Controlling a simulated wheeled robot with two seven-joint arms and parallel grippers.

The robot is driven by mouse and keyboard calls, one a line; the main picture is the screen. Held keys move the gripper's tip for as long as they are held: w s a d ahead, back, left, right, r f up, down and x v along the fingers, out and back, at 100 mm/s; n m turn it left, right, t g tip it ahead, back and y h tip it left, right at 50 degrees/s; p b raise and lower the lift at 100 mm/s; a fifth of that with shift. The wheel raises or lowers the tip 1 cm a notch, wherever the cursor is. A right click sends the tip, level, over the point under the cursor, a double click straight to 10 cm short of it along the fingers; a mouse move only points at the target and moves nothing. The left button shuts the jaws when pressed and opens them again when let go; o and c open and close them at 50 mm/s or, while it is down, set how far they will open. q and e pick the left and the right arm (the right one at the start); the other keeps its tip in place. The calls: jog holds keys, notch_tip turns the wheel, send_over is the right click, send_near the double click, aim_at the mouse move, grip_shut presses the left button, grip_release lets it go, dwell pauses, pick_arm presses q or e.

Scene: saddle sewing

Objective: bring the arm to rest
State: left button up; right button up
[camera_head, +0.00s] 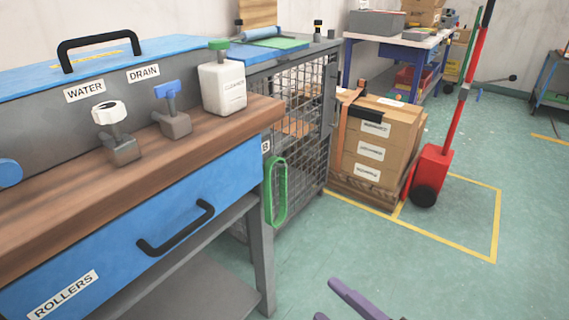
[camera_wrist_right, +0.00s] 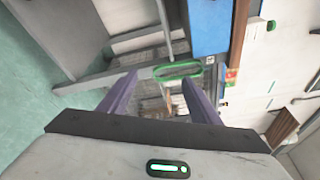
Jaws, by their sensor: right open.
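My right gripper (camera_head: 340,305) shows at the bottom edge of the head view, with its purple fingers low in front of the workbench over the floor. In the right wrist view the gripper (camera_wrist_right: 160,95) has its two purple fingers spread apart with nothing between them. A green loop handle (camera_wrist_right: 178,69) shows beyond the fingertips, apart from them; in the head view this green handle (camera_head: 275,191) is on the mesh cage front beside the bench. My left gripper is not in the head view.
The bench has a blue drawer (camera_head: 140,235) labelled ROLLERS, a WATER valve (camera_head: 115,130), a DRAIN valve (camera_head: 172,110) and a white bottle (camera_head: 223,85). A mesh cage (camera_head: 300,130), stacked boxes (camera_head: 380,145) and a red pallet jack (camera_head: 432,165) stand behind.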

jog(key=d+r+m+h+p, duration=0.1)
jog(key=d+m+h+p, duration=0.35)
jog(key=m, duration=1.15)
jog(key=d+r+m+h+p, duration=0.25)
jog(key=m+p, duration=0.35)
jog(key=m, duration=1)
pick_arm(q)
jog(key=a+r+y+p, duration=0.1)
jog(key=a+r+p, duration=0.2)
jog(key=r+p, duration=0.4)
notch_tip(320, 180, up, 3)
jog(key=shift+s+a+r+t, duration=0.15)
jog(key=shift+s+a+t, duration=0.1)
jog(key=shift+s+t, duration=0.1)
pick_arm(e)
jog(key=s+f+m+g, duration=0.2)
jog(key=s+m, duration=0.2)
jog(key=m, duration=0.7)
jog(key=s+f+m+g, duration=0.2)
jog(key=s+m, duration=0.3)
jog(key=m, duration=0.6)
jog(key=shift+s+a+f+m+g+h, duration=0.2)
jog(key=shift+f+m+g+h, duration=0.2)
jog(key=shift+f, duration=0.35)
